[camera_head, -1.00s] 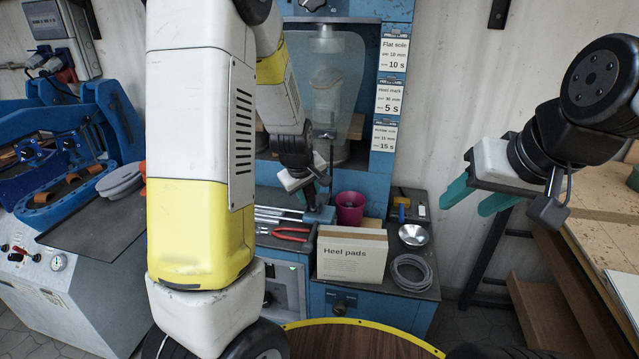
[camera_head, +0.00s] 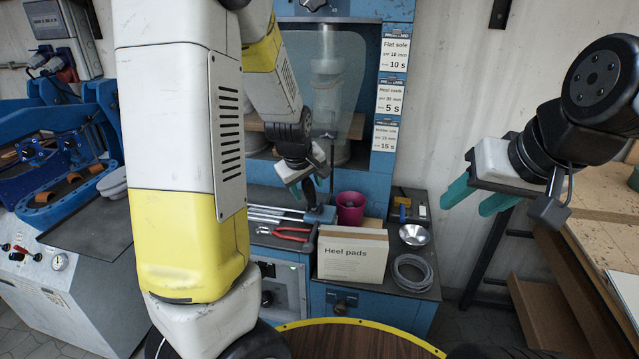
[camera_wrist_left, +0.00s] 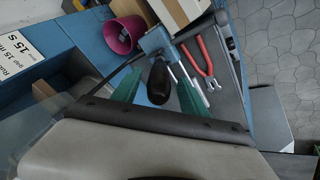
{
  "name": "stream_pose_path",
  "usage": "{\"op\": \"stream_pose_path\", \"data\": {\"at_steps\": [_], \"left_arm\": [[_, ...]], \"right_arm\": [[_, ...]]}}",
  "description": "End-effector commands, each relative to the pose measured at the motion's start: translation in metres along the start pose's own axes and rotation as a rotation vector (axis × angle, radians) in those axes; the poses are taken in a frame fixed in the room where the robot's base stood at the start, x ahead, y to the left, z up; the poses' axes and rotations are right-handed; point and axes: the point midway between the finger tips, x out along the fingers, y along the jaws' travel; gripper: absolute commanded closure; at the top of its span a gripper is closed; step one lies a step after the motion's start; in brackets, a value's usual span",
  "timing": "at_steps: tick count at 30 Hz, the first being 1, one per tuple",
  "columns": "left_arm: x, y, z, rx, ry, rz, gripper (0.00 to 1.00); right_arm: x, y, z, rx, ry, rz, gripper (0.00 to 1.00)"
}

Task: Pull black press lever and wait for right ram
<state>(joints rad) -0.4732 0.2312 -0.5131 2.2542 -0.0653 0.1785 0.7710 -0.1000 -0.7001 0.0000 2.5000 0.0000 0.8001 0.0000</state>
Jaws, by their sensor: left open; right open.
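The black press lever knob (camera_wrist_left: 159,83) shows in the left wrist view, between the two green fingers of my left gripper (camera_wrist_left: 160,95). The fingers are open, with a gap visible on both sides of the knob. In the head view my left gripper (camera_head: 312,190) is in front of the blue press (camera_head: 384,165), and its fingers partly hide the lever. A pale ram column (camera_head: 326,70) stands behind the press's clear guard; whether it is moving cannot be told. The left part of the press is hidden by my arm. My right gripper (camera_head: 480,190) is open and empty at the right.
On the press's bench are a magenta cup (camera_head: 350,208), red pliers (camera_head: 292,233), a Heel pads box (camera_head: 350,260), a metal funnel (camera_head: 414,234) and a coiled hose (camera_head: 411,273). A blue machine (camera_head: 62,215) stands left and wooden boards (camera_head: 600,245) lie right.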

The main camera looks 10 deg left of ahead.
Motion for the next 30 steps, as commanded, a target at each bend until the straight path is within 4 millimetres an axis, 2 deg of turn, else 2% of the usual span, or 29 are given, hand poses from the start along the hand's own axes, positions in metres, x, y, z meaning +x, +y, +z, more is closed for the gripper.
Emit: {"op": "stream_pose_path", "data": {"at_steps": [3,9,25,28,30], "left_arm": [[-0.017,0.001,0.001,0.002,-0.001,0.005,0.49],[-0.035,0.001,0.0,0.001,-0.001,0.003,0.49],[-0.045,-0.001,0.002,0.006,-0.009,0.007,0.49],[-0.06,-0.005,0.007,0.037,-0.034,0.029,0.49],[-0.08,-0.007,0.015,0.08,-0.059,0.058,0.49]], "right_arm": [[0.0,0.0,0.0,0.0,0.0,0.0,0.51],[0.0,0.0,0.0,0.0,0.0,0.0,0.51],[0.0,0.0,0.0,0.0,0.0,0.0,0.51],[0.0,0.0,0.0,0.0,0.0,0.0,0.51],[0.0,0.0,0.0,0.0,0.0,0.0,0.51]]}}
